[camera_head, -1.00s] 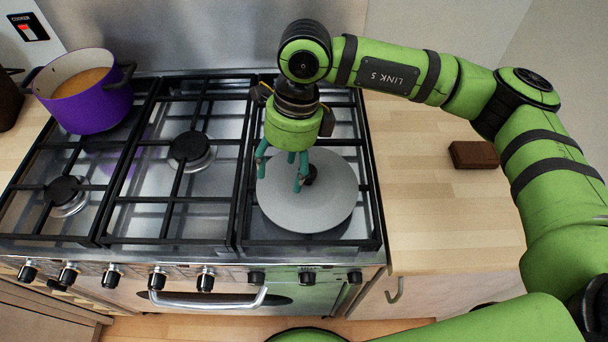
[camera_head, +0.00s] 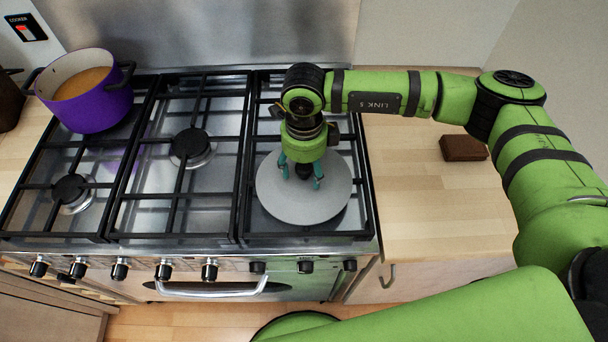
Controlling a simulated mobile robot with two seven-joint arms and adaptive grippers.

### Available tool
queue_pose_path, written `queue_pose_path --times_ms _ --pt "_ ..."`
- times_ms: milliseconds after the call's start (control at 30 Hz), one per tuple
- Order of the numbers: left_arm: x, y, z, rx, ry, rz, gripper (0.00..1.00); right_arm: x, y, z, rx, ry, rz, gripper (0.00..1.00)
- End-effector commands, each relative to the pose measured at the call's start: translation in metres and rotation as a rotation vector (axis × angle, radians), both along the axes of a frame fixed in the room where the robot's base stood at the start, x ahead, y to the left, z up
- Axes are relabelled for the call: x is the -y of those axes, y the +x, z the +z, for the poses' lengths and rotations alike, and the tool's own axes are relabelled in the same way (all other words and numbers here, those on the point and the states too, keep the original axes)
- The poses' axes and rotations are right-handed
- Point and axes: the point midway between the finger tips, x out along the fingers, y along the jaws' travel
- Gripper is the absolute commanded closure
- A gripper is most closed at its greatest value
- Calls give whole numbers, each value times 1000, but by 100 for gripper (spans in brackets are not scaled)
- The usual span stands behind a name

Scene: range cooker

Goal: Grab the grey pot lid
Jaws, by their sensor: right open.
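The grey pot lid (camera_head: 304,205) lies on the right-hand grates of the cooker, a round flat disc with a dark knob (camera_head: 304,171) at its middle. My right gripper (camera_head: 302,182) points down over the lid, its teal fingers open on either side of the knob. I cannot tell whether the fingers touch the knob or the lid. My left gripper is not in view.
A purple pot (camera_head: 91,105) with orange contents stands on the back left burner. Black grates (camera_head: 180,205) cover the cooker top. A brown block (camera_head: 463,148) lies on the wooden counter (camera_head: 435,215) to the right, which is otherwise mostly clear.

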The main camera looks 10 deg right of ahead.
Motion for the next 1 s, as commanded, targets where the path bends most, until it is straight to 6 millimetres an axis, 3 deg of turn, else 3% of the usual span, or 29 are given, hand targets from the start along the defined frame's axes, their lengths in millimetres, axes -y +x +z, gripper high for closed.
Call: queue_pose_path --times_ms 33,167,667,867,1000 --pt "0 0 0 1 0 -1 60 0 0 0 0 0 0 48" --pt "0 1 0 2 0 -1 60 0 0 0 0 0 0 100" --pt "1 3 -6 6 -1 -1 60 -1 1 6 3 2 0 100" --pt "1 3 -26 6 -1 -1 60 -1 2 33 8 4 2 100" --pt "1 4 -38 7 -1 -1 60 10 -21 51 4 2 3 100"
